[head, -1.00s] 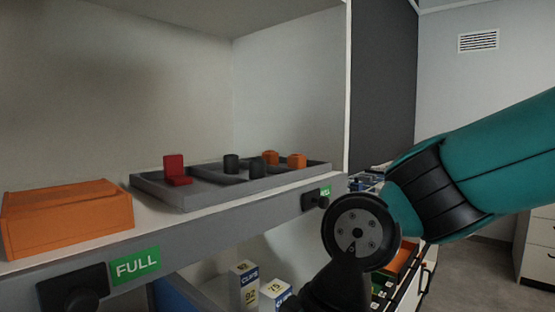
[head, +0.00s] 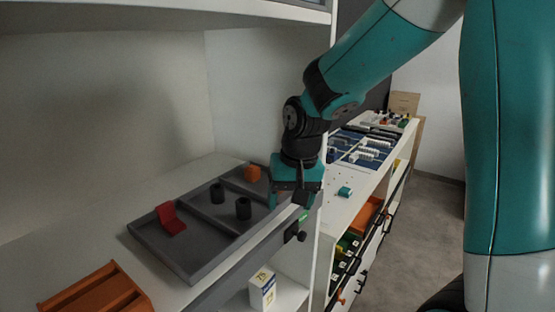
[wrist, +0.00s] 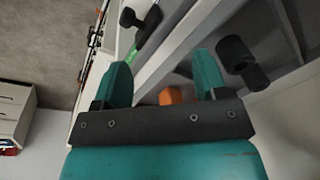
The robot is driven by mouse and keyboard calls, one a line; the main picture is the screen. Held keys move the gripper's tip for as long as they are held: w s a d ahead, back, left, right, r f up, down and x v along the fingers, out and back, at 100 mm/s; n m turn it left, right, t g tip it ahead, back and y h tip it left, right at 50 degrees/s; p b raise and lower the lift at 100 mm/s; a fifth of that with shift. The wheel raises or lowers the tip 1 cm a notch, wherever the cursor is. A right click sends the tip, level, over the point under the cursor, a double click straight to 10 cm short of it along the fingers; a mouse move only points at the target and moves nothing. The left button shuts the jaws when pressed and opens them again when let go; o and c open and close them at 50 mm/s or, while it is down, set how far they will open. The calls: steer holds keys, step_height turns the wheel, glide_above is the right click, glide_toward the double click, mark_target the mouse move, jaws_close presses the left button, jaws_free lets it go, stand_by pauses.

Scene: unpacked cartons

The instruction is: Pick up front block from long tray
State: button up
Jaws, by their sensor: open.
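The long grey tray (head: 190,262) lies on the shelf, divided into compartments. One orange block (head: 252,173) stands in its far right part in the head view. The other orange block is not seen there, with my gripper (head: 293,198) over that end of the tray's front edge. My gripper points down, open, with nothing visible in its jaws. In the wrist view an orange block (wrist: 170,97) shows between the two fingers (wrist: 161,65), partly hidden by the gripper body; I cannot tell which block it is.
A red piece (head: 171,219) sits at the tray's left. An orange box (head: 96,291) lies nearer. A black knob (head: 295,233) juts from the shelf front.

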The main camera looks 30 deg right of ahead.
steer(key=w+d+r+m, duration=0.1)
steer(key=w+m, duration=0.1)
steer(key=w, duration=0.2)
steer(key=w+d+r+m+g, duration=0.1)
steer(key=w+d+r+m, duration=0.1)
steer(key=w+m, duration=0.1)
steer(key=w+d+r+m+g, duration=0.1)
steer(key=w+d+m, duration=0.1)
steer(key=w+m, duration=0.1)
steer(key=shift+w+d+r+y, duration=0.15)
steer(key=shift+w+y, duration=0.05)
steer(key=shift+w, duration=0.25)
steer(key=shift+w+d+r+y, duration=0.1)
steer(key=shift+w+y, duration=0.1)
steer(key=shift+w, duration=0.25)
steer(key=shift+f+m, duration=0.1)
steer(key=shift+m, duration=0.3)
steer(key=shift+f, duration=0.4)
steer(key=f, duration=0.2)
steer(key=a+f+p, duration=0.1)
steer(key=f, duration=0.1)
steer(key=f+p, duration=0.1)
steer(key=f, duration=0.1)
steer(key=shift+s+a, duration=0.15)
steer(key=shift+s, duration=0.1)
steer(key=shift+c, duration=0.5)
steer(key=c, duration=0.9)
